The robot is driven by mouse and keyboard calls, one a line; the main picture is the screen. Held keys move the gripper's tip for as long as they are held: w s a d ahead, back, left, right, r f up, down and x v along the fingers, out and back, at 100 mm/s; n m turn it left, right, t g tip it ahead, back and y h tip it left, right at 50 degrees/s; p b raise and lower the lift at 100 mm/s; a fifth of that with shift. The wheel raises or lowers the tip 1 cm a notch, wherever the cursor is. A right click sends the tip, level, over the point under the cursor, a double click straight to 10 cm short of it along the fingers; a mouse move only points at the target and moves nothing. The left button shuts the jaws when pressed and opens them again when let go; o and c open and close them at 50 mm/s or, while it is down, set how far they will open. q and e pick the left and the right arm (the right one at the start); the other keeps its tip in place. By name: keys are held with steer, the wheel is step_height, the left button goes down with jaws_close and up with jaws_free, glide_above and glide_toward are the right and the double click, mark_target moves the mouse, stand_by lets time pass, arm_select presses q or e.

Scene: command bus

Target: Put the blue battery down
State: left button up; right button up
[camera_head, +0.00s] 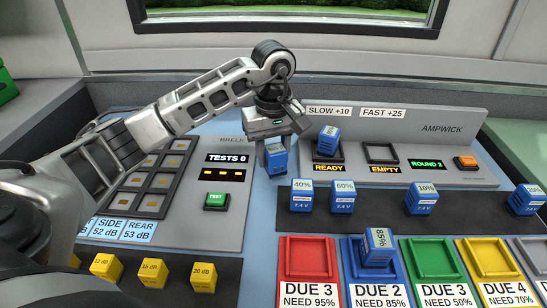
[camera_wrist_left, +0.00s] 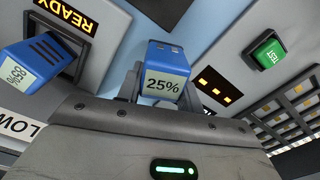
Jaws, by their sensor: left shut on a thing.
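My left gripper (camera_head: 272,143) points down and is shut on a blue battery (camera_head: 276,160). In the left wrist view this battery (camera_wrist_left: 166,62) shows a 25% label and sits between the fingers. It is over the blue-grey strip between the BRELK panel (camera_head: 222,170) and the AMPWICK charger (camera_head: 440,130). I cannot tell whether its lower end touches the surface. Another blue battery (camera_head: 328,140) stands in the charger's left socket, above the READY sign. The charger's other socket (camera_head: 381,152) is empty, above the EMPTY sign. My right gripper is not in view.
Blue batteries marked 40% (camera_head: 301,195), 60% (camera_head: 342,196) and 10% (camera_head: 421,197) stand on a dark strip, with another (camera_head: 526,199) at far right. A battery marked 85% (camera_head: 377,247) is in the blue tray (camera_head: 353,272). The red tray (camera_head: 308,258) is empty. Yellow blocks (camera_head: 106,267) stand lower left.

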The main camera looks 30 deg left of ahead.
arm_select(q)
steer(key=shift+f, duration=0.75)
steer(key=shift+f, duration=0.2)
steer(key=o, duration=1.1)
